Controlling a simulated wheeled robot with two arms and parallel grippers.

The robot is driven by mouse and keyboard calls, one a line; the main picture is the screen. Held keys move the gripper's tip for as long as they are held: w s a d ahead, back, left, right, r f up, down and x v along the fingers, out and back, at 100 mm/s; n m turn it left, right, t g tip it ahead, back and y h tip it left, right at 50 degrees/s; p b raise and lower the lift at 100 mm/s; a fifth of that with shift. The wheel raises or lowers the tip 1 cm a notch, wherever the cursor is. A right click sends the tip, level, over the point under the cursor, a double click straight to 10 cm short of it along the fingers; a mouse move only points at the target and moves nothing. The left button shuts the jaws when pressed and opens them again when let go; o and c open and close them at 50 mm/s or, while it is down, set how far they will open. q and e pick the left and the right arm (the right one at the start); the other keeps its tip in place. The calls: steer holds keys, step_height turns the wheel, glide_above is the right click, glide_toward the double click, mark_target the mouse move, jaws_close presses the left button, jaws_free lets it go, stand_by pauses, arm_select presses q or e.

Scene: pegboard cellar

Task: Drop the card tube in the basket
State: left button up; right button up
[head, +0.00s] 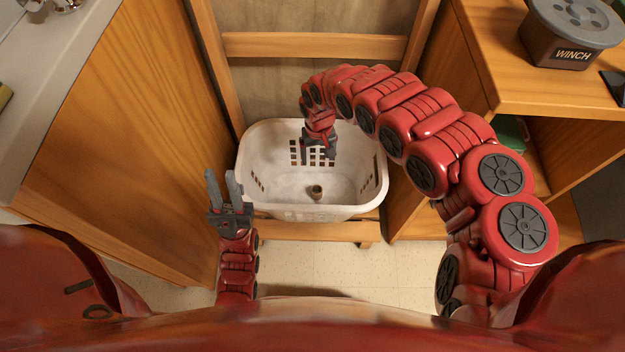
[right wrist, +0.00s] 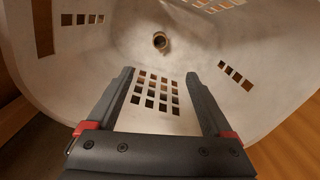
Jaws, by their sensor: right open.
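The card tube (head: 316,191) is a small brown tube, seen nearly end-on, lying or standing inside the white basket (head: 258,196). In the right wrist view the tube (right wrist: 160,41) shows beyond my fingertips, apart from them, and the basket (right wrist: 110,55) fills most of the picture. My right gripper (head: 318,152) reaches over the basket, open and empty; its two fingers (right wrist: 159,76) stand wide apart. My left gripper (head: 224,186) is open and empty, left of the basket's near left edge.
The basket stands on a low wooden rack (head: 310,232). A wooden cabinet (head: 130,150) is close on the left. A shelf unit (head: 495,90) stands on the right, with a tub marked WINCH (head: 571,40) on top. Pale floor shows in front.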

step_height(320, 180, up, 18)
steer(key=p, duration=0.8)
steer(key=shift+f, duration=0.25)
steer(key=shift+s+f, duration=0.1)
